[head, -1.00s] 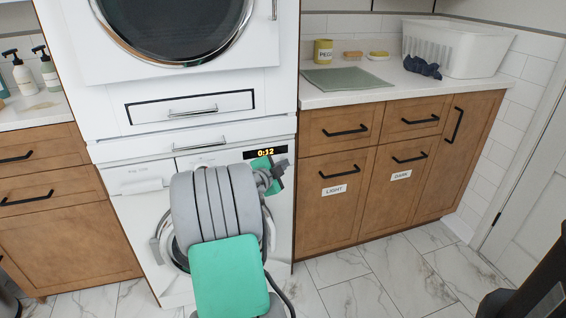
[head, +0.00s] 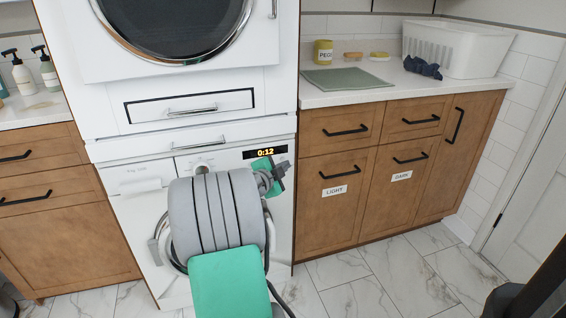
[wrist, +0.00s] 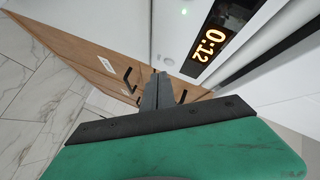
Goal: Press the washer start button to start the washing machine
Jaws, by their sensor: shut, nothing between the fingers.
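The white washing machine (head: 140,205) is the lower machine of a stack. Its lit display (head: 266,153) reads 0:12, also in the wrist view (wrist: 209,46). The round door is partly hidden behind my arm. My gripper (head: 280,176) is in front of the panel's right side, just below the display. In the wrist view my gripper (wrist: 160,88) is shut and empty, its fingertips pointing at the white front. A small round button-like spot (wrist: 169,61) shows just beyond the tips; I cannot tell whether they touch it. A green light (wrist: 183,12) glows on the panel.
A second machine (head: 100,75) stands above the washer. Wooden cabinets with LIGHT (head: 334,190) and DARK (head: 402,175) labels stand to the right. A white basket (head: 455,50) sits on the counter (head: 345,97). Marble floor (head: 380,270) is open at the front right.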

